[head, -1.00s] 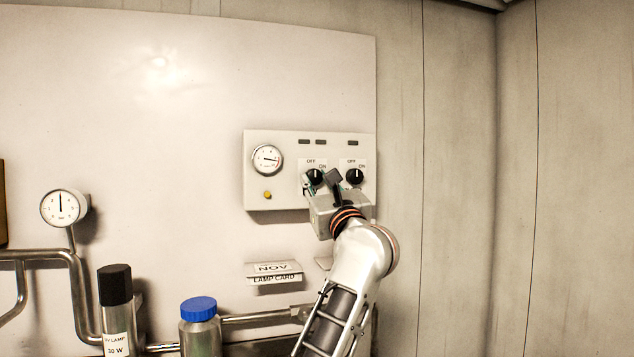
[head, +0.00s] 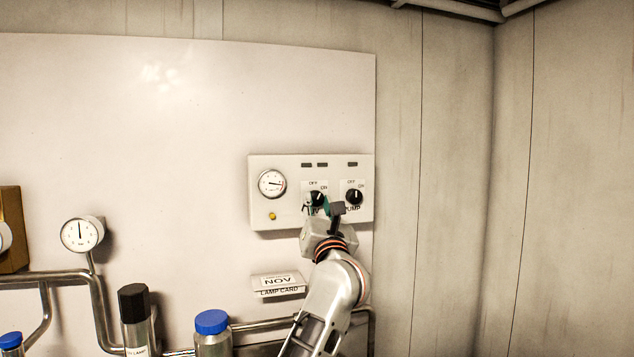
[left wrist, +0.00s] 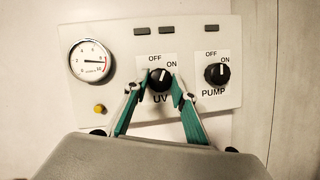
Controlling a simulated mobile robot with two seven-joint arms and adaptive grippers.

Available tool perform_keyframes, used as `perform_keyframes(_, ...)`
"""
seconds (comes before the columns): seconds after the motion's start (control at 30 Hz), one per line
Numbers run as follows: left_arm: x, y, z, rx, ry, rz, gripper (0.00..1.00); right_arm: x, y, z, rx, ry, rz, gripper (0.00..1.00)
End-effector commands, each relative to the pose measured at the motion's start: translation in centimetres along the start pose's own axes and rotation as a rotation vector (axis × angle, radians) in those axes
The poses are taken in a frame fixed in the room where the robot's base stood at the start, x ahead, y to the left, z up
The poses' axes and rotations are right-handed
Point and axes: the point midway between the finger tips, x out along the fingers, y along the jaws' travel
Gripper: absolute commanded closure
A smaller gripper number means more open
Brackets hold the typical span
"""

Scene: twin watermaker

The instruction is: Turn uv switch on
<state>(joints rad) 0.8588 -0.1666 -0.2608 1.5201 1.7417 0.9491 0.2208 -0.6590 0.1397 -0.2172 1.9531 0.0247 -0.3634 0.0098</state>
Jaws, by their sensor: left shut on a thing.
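The UV switch is a black round knob (left wrist: 160,79) with OFF and ON printed above it. It also shows in the head view (head: 316,198), partly behind my gripper. My left gripper (left wrist: 156,85) has its two green fingers on either side of this knob, shut on it. In the head view the left gripper (head: 322,210) reaches up to the panel from below. A light mark on the knob appears to point up and to the right, towards ON, but it is small. My right gripper is not in view.
The PUMP knob (left wrist: 216,75) sits close to the right of the UV knob. A gauge (left wrist: 92,61) and a yellow button (left wrist: 99,109) are on the panel's left. A lamp card holder (head: 278,284), pipes and a blue-capped bottle (head: 212,335) are below.

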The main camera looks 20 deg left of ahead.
Motion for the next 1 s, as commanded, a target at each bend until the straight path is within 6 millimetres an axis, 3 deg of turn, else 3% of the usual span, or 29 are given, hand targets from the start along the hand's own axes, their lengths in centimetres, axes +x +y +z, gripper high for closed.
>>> perform_keyframes(0.03, 0.2, 0.2, 0.3, 0.038, 0.007, -0.016, 0.96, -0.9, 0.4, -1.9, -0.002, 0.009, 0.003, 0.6)
perform_keyframes(0.2, 0.2, 0.3, 0.1, 0.169, 0.011, -0.07, 0.96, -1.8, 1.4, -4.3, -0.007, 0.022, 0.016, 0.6)
perform_keyframes(0.47, 0.1, 0.4, -0.1, 0.367, 0.014, -0.149, 0.96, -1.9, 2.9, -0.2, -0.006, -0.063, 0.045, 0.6)
perform_keyframes(1.0, 0.1, 0.5, -0.1, 0.562, 0.023, -0.231, 0.96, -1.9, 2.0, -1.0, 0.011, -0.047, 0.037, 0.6)
